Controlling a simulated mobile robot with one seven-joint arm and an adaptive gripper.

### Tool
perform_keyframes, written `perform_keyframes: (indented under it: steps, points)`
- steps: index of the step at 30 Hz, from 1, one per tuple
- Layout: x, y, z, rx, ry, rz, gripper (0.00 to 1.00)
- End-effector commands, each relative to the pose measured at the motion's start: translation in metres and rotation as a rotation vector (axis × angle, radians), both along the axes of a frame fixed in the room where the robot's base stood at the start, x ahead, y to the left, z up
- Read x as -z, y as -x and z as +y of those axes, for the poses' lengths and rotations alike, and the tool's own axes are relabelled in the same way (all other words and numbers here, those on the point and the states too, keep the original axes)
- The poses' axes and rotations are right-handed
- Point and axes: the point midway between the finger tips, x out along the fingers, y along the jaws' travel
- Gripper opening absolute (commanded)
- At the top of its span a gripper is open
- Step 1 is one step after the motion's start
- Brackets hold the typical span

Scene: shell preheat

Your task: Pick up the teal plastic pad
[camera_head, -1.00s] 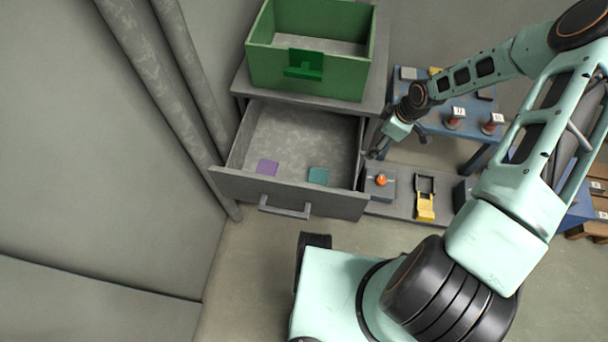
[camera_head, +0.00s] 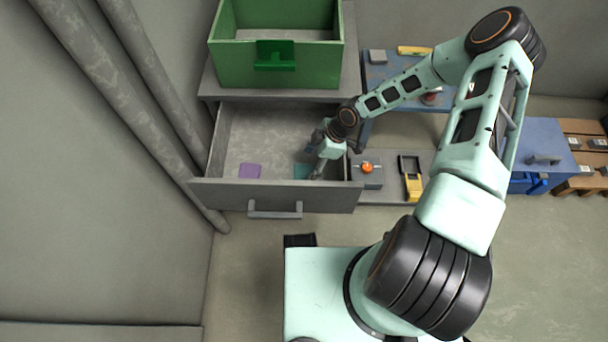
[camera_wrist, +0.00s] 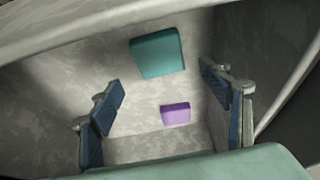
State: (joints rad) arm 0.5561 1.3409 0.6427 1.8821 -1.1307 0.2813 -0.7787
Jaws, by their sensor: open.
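The teal pad (camera_head: 302,171) lies flat on the floor of the open drawer (camera_head: 240,197), partly hidden behind my gripper in the head view. In the wrist view the teal pad (camera_wrist: 158,54) shows whole, beyond the fingertips and near the top middle. My gripper (camera_head: 316,161) is over the right side of the drawer, beside and above the pad. In the wrist view my gripper (camera_wrist: 163,82) is open, its two fingers wide apart with nothing between them held. I cannot tell the exact height over the pad.
A purple pad (camera_head: 250,171) lies left of the teal one in the drawer. A green bin (camera_head: 277,70) stands on the cabinet top behind. A grey box with an orange knob (camera_head: 367,168) and a yellow tool (camera_head: 413,187) are right of the drawer. The drawer walls are close around my gripper.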

Motion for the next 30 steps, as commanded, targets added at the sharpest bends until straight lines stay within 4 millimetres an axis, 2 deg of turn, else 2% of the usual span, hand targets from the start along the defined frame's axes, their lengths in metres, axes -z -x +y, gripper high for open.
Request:
perform_keyframes:
  steps: [9,13,20,30]
  points:
    - [0.045,0.002,0.009,-0.001,0.000,0.002,0.71]
    - [0.052,0.002,0.012,0.000,0.000,0.001,0.71]
    - [0.051,0.002,0.012,0.001,0.001,0.000,0.70]
    - [0.051,0.002,0.012,0.001,0.000,0.000,0.32]
